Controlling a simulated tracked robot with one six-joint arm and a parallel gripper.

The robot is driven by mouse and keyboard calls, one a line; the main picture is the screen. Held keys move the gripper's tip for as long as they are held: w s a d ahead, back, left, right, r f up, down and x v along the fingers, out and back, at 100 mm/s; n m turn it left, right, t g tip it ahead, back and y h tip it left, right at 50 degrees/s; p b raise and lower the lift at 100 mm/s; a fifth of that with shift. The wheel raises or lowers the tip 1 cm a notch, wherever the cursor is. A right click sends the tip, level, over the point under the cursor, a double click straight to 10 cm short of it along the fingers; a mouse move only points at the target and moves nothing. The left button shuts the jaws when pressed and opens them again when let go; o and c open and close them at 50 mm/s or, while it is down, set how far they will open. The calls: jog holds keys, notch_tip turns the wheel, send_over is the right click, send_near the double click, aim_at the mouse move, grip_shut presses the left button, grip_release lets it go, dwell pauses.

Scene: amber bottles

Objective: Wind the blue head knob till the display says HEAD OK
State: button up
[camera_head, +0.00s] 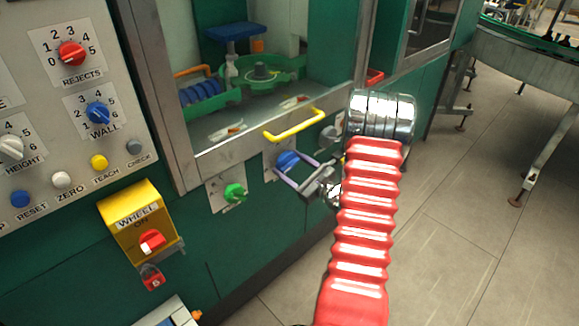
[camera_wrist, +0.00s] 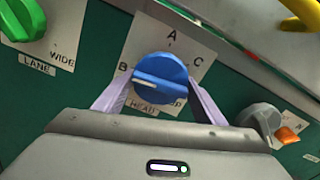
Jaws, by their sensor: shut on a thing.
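The blue head knob (camera_wrist: 162,80) sits on a pale plate with the letters A, B and C around it and a HEAD label partly hidden below. Its white pointer line lies toward B, on the left. My gripper (camera_wrist: 158,92) has its two lilac fingers on either side of the knob, shut on it. In the head view the knob (camera_head: 288,161) is on the green machine front, with my gripper (camera_head: 290,170) reaching it from the lower right. I see no display reading HEAD OK in either view.
A green LANE knob (camera_wrist: 22,18) is to the left and a grey knob with an orange tab (camera_wrist: 262,118) to the right. A yellow handle (camera_head: 295,126) is just above. The yellow WHEEL box (camera_head: 135,208) with a red switch is further left.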

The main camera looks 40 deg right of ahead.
jog(key=shift+m, duration=0.4)
jog(key=o, duration=1)
jog(key=shift+o, duration=0.2)
jog(key=s, duration=1.3)
jog(key=shift+s+d, duration=0.15)
jog(key=shift+s, duration=0.25)
